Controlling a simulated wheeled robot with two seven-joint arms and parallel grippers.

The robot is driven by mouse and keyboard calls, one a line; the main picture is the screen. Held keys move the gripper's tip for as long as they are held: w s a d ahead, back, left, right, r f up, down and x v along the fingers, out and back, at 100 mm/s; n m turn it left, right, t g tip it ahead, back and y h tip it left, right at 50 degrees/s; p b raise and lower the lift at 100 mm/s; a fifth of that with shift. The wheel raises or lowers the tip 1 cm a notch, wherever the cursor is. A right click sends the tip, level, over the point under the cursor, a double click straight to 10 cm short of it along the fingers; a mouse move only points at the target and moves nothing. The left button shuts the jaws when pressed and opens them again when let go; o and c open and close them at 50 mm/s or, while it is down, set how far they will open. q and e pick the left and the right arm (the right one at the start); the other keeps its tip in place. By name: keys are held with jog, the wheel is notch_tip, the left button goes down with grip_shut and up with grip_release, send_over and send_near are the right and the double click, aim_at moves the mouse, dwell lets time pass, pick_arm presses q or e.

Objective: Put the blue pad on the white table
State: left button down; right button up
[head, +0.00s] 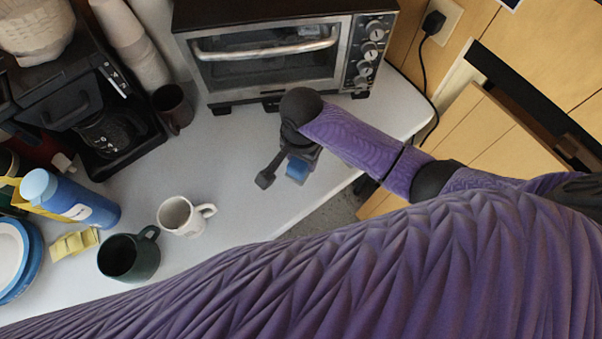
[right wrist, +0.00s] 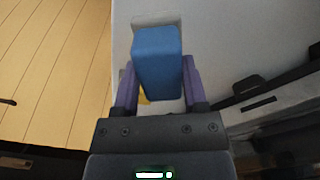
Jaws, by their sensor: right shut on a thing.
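The blue pad (head: 298,169) is between the fingers of my right gripper (head: 284,177), near the front edge of the white table (head: 240,165). In the right wrist view the blue pad (right wrist: 158,62) is a small block with both purple fingers (right wrist: 127,88) against its sides. My right gripper is shut on it. The pad shows over the white surface (right wrist: 205,45); I cannot tell whether it touches it. My left gripper is not in view.
A toaster oven (head: 270,60) stands behind the gripper. A coffee maker (head: 80,110), a white mug (head: 178,217), a dark green mug (head: 125,258) and a blue bottle (head: 75,200) stand to the left. The table middle is clear; its edge drops off to the right.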

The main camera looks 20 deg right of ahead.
aim_at(301, 171)
notch_tip(301, 171, down, 6)
jog(key=b, duration=0.3)
jog(key=shift+f, duration=0.25)
grip_shut()
jog(key=shift+r, duration=0.15)
jog(key=o, duration=1.1)
grip_release()
notch_tip(301, 171, up, 12)
jog(key=p, duration=0.6)
jog(key=shift+a, duration=0.1)
jog(key=shift+p, duration=0.3)
